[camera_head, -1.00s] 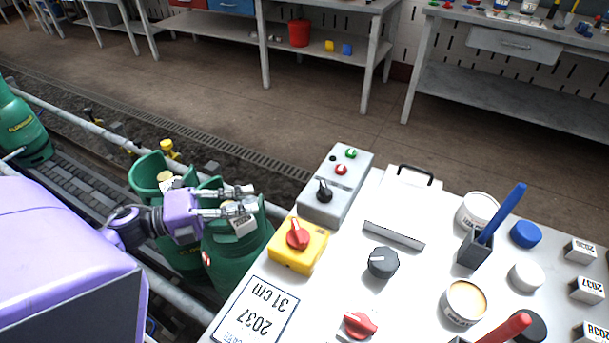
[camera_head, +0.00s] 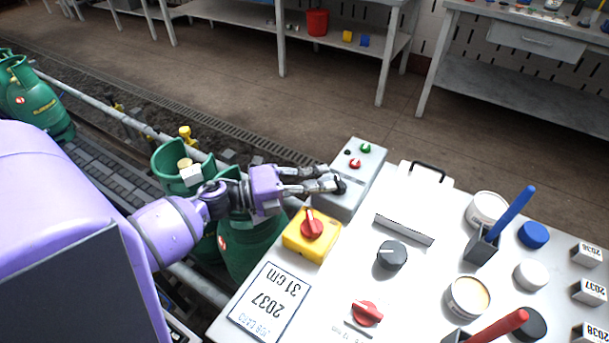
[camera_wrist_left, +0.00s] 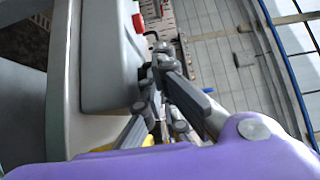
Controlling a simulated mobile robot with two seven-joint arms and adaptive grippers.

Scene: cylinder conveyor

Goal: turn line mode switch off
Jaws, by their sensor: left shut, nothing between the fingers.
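A grey control box (camera_head: 352,196) stands at the left edge of the white worktop. Its black switch knob (camera_head: 341,185) is largely hidden behind my left fingertips, so I cannot read which way it points. My left gripper (camera_head: 328,181) is shut and empty, with its fingertips at the knob; I cannot tell whether they touch it. In the left wrist view, the fingers (camera_wrist_left: 160,58) reach along the side of the grey box (camera_wrist_left: 108,55). My right gripper is not in view.
Red (camera_head: 355,163) and green (camera_head: 365,148) buttons sit farther back on the box. A yellow box with a red rotary switch (camera_head: 312,224) is just in front. Green gas cylinders (camera_head: 255,250) stand on the conveyor below my left arm. Pots and pens crowd the worktop's right.

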